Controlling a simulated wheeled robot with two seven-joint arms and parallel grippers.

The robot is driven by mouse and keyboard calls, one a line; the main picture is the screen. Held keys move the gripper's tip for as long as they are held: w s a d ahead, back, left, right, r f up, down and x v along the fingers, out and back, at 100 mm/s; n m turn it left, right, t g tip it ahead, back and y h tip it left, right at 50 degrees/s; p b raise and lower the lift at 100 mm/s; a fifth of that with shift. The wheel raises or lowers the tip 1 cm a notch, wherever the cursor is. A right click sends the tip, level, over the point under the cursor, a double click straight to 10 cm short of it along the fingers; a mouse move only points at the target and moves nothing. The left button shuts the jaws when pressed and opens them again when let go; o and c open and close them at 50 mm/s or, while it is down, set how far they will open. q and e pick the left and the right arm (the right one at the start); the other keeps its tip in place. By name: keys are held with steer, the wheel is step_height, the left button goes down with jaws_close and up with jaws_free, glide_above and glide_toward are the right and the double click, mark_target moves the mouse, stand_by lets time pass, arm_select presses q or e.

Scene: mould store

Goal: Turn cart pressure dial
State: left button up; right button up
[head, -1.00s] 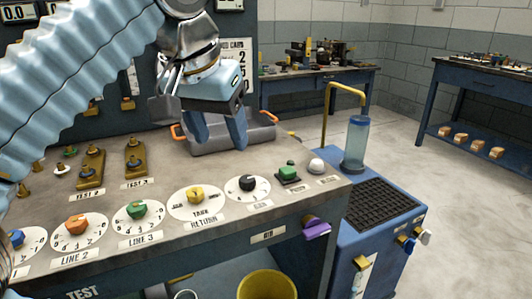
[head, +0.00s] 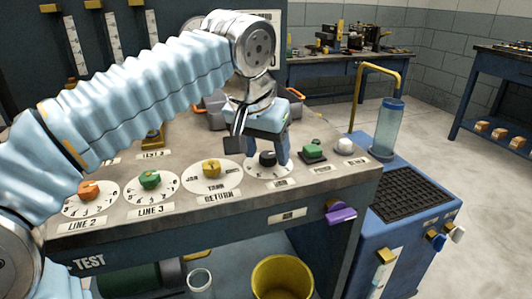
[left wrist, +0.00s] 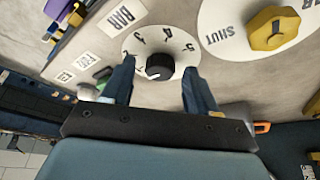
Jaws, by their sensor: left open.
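A black knob on a small white numbered dial (head: 267,158) sits on the bench top, to the right of the yellow tank return knob (head: 211,168). The black knob also shows in the left wrist view (left wrist: 160,67), with a BAR label beside its dial. My left gripper (head: 268,146) points down at this dial. In the left wrist view, its open fingers (left wrist: 159,74) stand on either side of the black knob, with a gap visible on both sides. My right gripper is not in view.
A green button (head: 314,151) and a white dome (head: 344,146) stand close to the right of the dial. The grey tray (head: 214,112) is behind the gripper. A blue cart (head: 350,225) with a clear cylinder (head: 387,130) adjoins the bench's right end.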

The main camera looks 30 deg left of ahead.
arm_select(q)
steer(key=shift+f, duration=0.15)
steer(key=shift+c, duration=0.4)
steer(key=c, duration=1)
steer(key=shift+o, duration=0.2)
steer(key=shift+m, duration=0.4)
steer(key=m+h+p, duration=0.1)
steer(key=m+h, duration=0.1)
steer(key=m, duration=0.2)
steer(key=shift+a, duration=0.2)
steer(key=shift+w+a+m+g+h+p, duration=0.1)
steer(key=shift+m+g+h+p, duration=0.25)
steer(key=shift+m, duration=0.65)
steer(key=shift+w+a+m+g+h+p, duration=0.1)
steer(key=shift+m+g+h+p, duration=0.25)
steer(key=shift+m, duration=0.65)
steer(key=o, duration=1)
